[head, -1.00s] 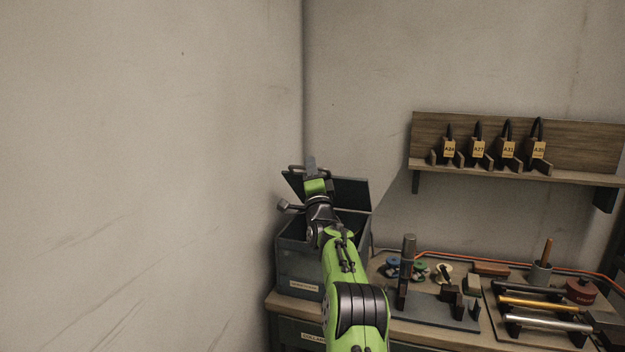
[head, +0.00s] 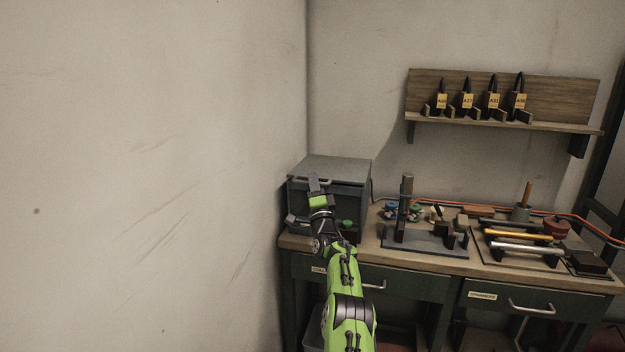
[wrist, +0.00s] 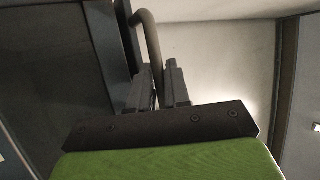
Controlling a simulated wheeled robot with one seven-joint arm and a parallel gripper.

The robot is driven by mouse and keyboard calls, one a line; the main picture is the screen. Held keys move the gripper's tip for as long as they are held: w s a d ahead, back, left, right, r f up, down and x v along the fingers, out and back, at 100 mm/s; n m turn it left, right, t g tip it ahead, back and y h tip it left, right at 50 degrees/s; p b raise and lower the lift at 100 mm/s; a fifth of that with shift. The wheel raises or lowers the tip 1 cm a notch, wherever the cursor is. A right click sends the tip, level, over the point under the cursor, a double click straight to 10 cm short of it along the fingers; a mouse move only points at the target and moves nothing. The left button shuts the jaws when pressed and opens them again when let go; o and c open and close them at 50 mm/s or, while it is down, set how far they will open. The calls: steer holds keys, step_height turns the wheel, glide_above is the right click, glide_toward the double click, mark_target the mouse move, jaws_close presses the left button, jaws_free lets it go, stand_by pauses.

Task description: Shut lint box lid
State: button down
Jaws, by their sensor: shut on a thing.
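The lint box (head: 353,205) is a dark grey box at the left end of the workbench, in the corner. Its grey lid (head: 335,166) lies about level across the top in the head view. My arm partly covers the front, so I cannot tell whether the lid fully meets the rim. My gripper (head: 313,180) is at the lid's front edge, shut on the lid handle (head: 324,182). In the wrist view the curved handle (wrist: 147,38) runs down to between the fingers (wrist: 162,88), with a dark panel to the left.
The wall stands close left of the box. Right of it on the workbench (head: 420,263) are small spools (head: 436,213), a dark fixture with a post (head: 407,200) and a rack of rods (head: 520,235). A wall shelf (head: 500,122) holds several tagged items. Drawers (head: 400,284) are below.

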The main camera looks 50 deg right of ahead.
steer(key=shift+d+f, duration=0.1)
steer(key=shift+f, duration=0.65)
